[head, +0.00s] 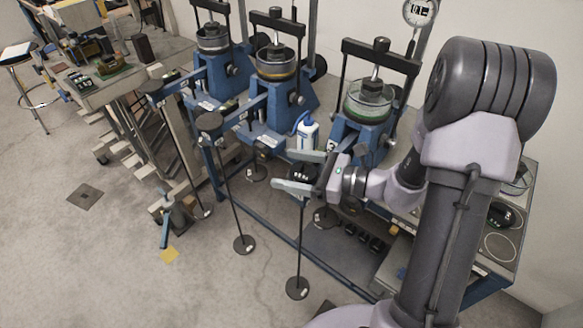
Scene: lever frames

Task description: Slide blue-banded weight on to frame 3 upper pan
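My gripper (281,170) points left, near the right lever frame (361,134), which has a small label that may read 3. Its two pale fingers stand apart, with a dark, partly hidden thing (300,172) between them. I cannot tell whether this is a weight, a pan or both, or whether the fingers touch it. A thin rod (300,240) runs down from just below the fingers to a dark lower disc (297,288). No blue band can be made out on any weight. The right frame's upper pan is not clearly visible behind the fingers.
A white bottle (308,132) stands just behind my gripper. Several dark weights (361,237) sit low to the right. Floor at left is largely open.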

